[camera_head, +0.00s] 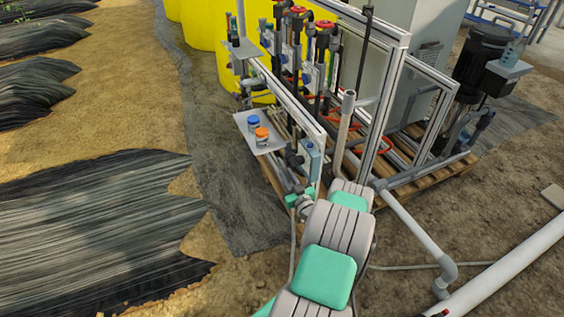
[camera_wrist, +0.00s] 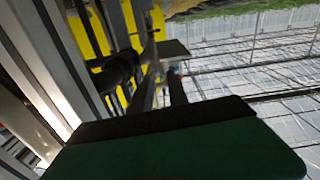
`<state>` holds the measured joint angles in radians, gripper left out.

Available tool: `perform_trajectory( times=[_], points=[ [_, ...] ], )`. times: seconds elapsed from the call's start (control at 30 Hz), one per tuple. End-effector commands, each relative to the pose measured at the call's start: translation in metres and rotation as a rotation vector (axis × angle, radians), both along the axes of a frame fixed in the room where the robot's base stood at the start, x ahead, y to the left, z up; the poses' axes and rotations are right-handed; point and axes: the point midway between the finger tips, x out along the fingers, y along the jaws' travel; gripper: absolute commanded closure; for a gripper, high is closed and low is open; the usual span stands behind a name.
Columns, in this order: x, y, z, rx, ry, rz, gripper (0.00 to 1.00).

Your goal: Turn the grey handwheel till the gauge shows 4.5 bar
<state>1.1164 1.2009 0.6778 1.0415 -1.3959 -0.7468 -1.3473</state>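I cannot make out the grey handwheel or the gauge in either view; my arm hides part of the skid's near end. My gripper (camera_head: 299,199) is at the near end of the skid frame, small and partly hidden by my own arm. In the wrist view a dark green and black block, which looks like part of my gripper (camera_wrist: 180,145), fills the bottom.
Red handwheels (camera_head: 324,27) top the valves at the back. A small shelf (camera_head: 267,145) holds an orange-capped jar (camera_head: 262,136) and a blue-capped jar (camera_head: 253,122).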

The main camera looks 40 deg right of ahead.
Motion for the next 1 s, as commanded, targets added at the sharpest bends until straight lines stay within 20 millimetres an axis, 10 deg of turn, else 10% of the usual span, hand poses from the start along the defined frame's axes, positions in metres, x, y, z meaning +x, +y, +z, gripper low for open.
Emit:
perform_trajectory(
  times=[0.23,0.63,1.0],
  points=[
    [0.003,-0.005,0.002,0.06,0.007,0.024,0.8],
    [0.066,-0.023,0.002,0.06,0.007,0.025,0.8],
    [0.071,-0.025,0.004,0.061,0.007,0.023,0.86]
  ],
)
